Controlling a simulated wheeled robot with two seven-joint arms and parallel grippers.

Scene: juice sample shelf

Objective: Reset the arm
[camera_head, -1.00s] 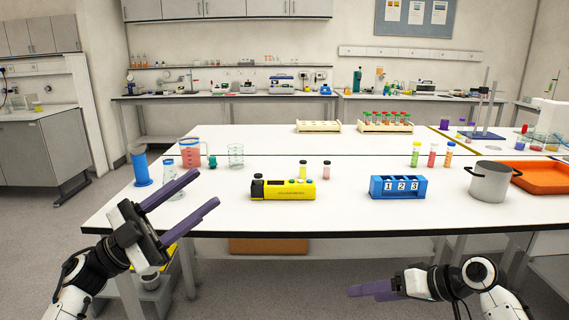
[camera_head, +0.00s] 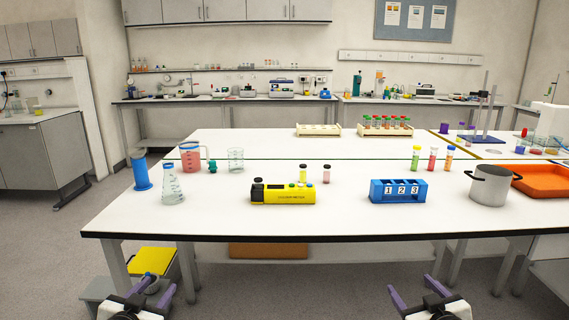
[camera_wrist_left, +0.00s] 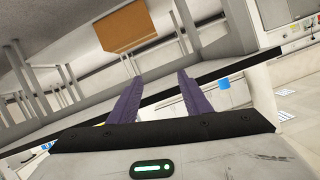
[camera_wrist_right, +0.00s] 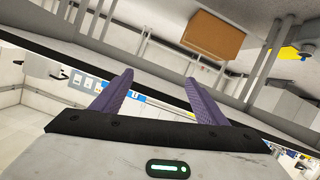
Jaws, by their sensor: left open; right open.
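My left gripper (camera_head: 153,293) is low in front of the table, at the bottom left of the head view. Its purple fingers are apart and empty; they also show in the left wrist view (camera_wrist_left: 158,85). My right gripper (camera_head: 411,290) is low in front of the table at the bottom right. Its fingers are apart and empty, and they show in the right wrist view (camera_wrist_right: 157,85). Both grippers are below the level of the tabletop and clear of everything on it. Most of both arms is out of the head view.
The white table (camera_head: 230,216) bears a yellow device (camera_head: 283,195), a blue numbered rack (camera_head: 398,190), a grey pot (camera_head: 490,184), an orange tray (camera_head: 541,180), a flask (camera_head: 172,186) and several bottles. A yellow-topped stool (camera_head: 152,261) stands below the table's left end.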

